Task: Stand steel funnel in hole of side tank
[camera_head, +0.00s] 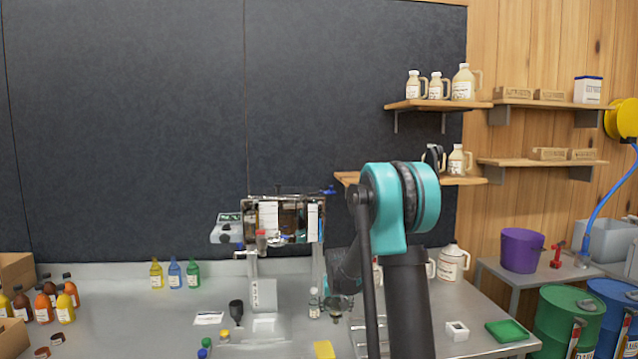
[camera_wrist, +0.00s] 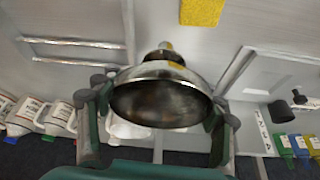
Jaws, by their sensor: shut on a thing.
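The steel funnel (camera_wrist: 165,72) is held between the two fingers of my gripper (camera_wrist: 160,108) in the wrist view. Its wide, dark mouth faces the wrist camera and its narrow stem points away. In the head view the funnel (camera_head: 342,306) shows small and partly hidden below my arm, over the right part of the bench. The evaporator (camera_head: 285,218) stands left of my arm, with pipes, labels and a blue valve. I cannot tell which part is the side tank, and no hole is clearly visible.
Small coloured bottles (camera_head: 173,275) stand at the back and several syrup bottles (camera_head: 46,300) at the left. Jugs (camera_head: 453,262) stand behind my arm. The left middle bench is clear.

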